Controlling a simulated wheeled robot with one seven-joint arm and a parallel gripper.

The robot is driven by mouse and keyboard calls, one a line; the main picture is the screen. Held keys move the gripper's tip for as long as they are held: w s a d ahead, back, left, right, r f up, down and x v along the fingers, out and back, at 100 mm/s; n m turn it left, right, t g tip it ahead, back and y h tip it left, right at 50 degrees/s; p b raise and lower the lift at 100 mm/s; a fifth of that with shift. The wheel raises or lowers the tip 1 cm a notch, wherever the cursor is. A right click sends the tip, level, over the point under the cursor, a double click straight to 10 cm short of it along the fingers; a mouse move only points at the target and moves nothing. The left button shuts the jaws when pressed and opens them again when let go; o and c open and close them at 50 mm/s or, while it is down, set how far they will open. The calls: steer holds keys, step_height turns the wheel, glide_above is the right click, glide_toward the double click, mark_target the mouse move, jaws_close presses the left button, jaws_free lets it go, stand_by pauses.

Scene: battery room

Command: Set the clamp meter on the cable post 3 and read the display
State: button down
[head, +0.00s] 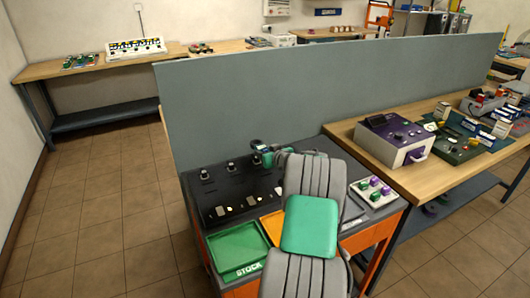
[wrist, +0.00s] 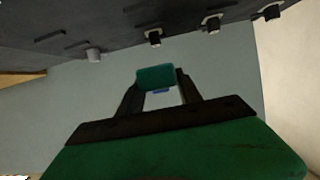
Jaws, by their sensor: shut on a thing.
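My gripper (wrist: 158,96) is shut on the clamp meter (wrist: 155,75), whose teal end shows between the dark fingers in the wrist view. In the head view the clamp meter (head: 266,153) is small and partly hidden by my arm; its jaw and display cannot be made out. A row of dark cable posts stands on the dark bench panel: one at the left (head: 204,174), one in the middle (head: 230,166) and one near the meter (head: 254,159). Several posts (wrist: 154,38) also show along the top of the wrist view, apart from the meter. Which is post 3 cannot be read.
A green STOCK tray (head: 237,249) and an orange tray (head: 272,225) lie at the bench front. A block with coloured buttons (head: 374,190) is right of my arm. A tall grey partition (head: 300,98) stands behind the bench. A purple-topped instrument (head: 394,139) sits on the wooden table.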

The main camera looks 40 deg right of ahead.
mark_target(265, 173)
steer(key=shift+f+b, duration=0.8)
steer(key=shift+f, duration=2.05)
steer(key=shift+b, duration=0.5)
steer(key=shift+b, duration=0.5)
steer(key=shift+f+b, duration=0.65)
steer(key=shift+b, duration=0.05)
steer(key=c, duration=1.1)
jaws_free()
steer(key=shift+s, duration=0.1)
steer(key=shift+a, duration=0.1)
